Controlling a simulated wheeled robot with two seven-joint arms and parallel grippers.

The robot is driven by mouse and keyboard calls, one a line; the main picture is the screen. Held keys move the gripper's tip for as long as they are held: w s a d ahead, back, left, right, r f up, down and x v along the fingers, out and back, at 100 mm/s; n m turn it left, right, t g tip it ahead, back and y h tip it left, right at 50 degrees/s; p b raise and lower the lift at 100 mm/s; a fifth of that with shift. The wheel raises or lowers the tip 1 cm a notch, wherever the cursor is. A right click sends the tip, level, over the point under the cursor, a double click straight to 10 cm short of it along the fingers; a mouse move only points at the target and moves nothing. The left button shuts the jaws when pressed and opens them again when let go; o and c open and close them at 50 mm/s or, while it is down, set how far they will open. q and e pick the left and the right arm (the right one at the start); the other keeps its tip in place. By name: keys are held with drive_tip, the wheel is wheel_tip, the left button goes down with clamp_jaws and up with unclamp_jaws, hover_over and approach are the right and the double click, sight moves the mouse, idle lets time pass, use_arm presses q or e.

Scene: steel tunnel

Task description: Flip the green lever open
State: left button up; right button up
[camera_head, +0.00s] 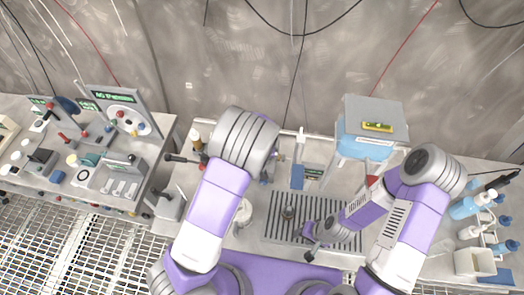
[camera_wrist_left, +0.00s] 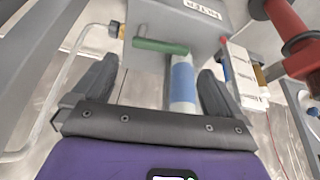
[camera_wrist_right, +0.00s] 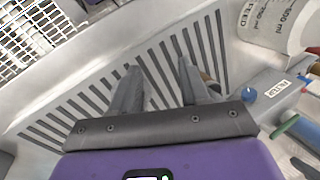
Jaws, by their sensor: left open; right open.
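The green lever (camera_wrist_left: 160,46) sticks out sideways on a grey box labelled FILTER (camera_wrist_left: 225,22) in the left wrist view. My left gripper (camera_wrist_left: 155,82) is open, its two fingers apart below the lever, not closed on it. The lever appears beyond and between the fingertips; I cannot tell the exact gap. In the right wrist view the green lever (camera_wrist_right: 285,127) shows at the right edge, beside the box (camera_wrist_right: 275,88). My right gripper (camera_wrist_right: 158,72) is open and empty over the slotted drain. In the head view my left gripper is hidden behind its arm.
A slotted drain tray (camera_head: 285,205) lies in the bench middle. A red handle (camera_wrist_left: 295,40) stands right of the box. A blue container (camera_head: 365,140) is at the back, bottles (camera_head: 470,207) at right, and a control panel (camera_head: 112,100) at left.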

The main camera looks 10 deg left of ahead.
use_arm(q)
drive_tip(key=x, duration=0.5)
drive_tip(key=shift+s+f, duration=0.1)
drive_tip(key=shift+f, duration=0.3)
